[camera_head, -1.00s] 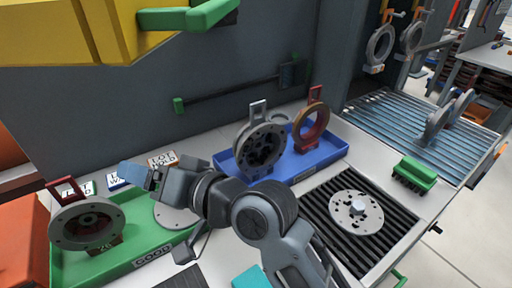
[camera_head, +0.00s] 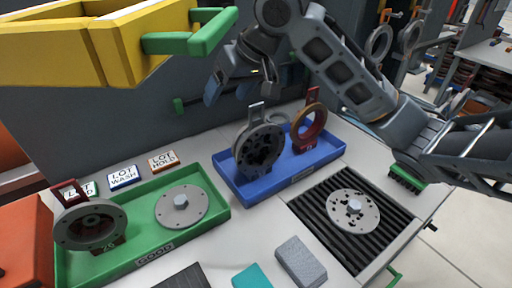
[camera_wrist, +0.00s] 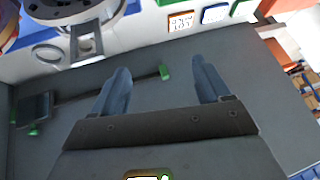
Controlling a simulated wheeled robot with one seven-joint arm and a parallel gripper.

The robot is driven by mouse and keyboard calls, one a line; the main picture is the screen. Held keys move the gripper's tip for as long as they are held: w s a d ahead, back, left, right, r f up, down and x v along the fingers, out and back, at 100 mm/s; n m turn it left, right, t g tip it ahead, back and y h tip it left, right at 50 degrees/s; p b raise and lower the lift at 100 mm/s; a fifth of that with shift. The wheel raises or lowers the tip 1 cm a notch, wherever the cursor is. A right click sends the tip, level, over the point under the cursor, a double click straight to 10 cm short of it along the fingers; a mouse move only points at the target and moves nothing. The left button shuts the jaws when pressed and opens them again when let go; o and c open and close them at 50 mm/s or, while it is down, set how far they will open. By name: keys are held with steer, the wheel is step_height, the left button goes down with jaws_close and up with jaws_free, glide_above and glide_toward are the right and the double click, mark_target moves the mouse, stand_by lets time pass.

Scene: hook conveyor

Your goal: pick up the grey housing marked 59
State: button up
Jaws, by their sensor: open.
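A grey round housing (camera_head: 243,150) with a dark, pocketed face and a grey loop handle stands upright at the left of the blue tray (camera_head: 228,180). I cannot read a number on it. Another grey housing (camera_head: 70,235) with a red handle stands in the green tray (camera_head: 208,220) and is marked 26. My gripper (camera_head: 232,92) is open and empty, above and behind the grey housing's handle, apart from it. The grey housing (camera_wrist: 70,10) is cut off at that view's top left.
An orange-brown ring (camera_head: 311,128) with a red handle stands right of the grey housing. A flanged disc (camera_head: 170,210) lies in the green tray, another (camera_head: 342,222) on the black grate. A yellow bin (camera_head: 130,40) with green handles overhangs at top left. A grey block (camera_head: 300,262) lies in front.

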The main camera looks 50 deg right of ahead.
steer(key=g+h, duration=0.2)
glide_above(257, 104)
steer(key=s+a, duration=0.2)
steer(key=shift+m, duration=0.3)
steer(key=shift+s+d+p+x, duration=0.1)
steer(key=shift+d+p+x, duration=0.15)
steer(key=shift+x, duration=0.95)
steer(key=shift+s+d+p+x, duration=0.1)
steer(key=shift+d+p+x, duration=0.1)
steer(key=shift+x, duration=1)
steer(key=shift+s+d+p+x, duration=0.1)
steer(key=shift+d+p+x, duration=0.15)
steer(key=shift+x, duration=1)
jaws_close()
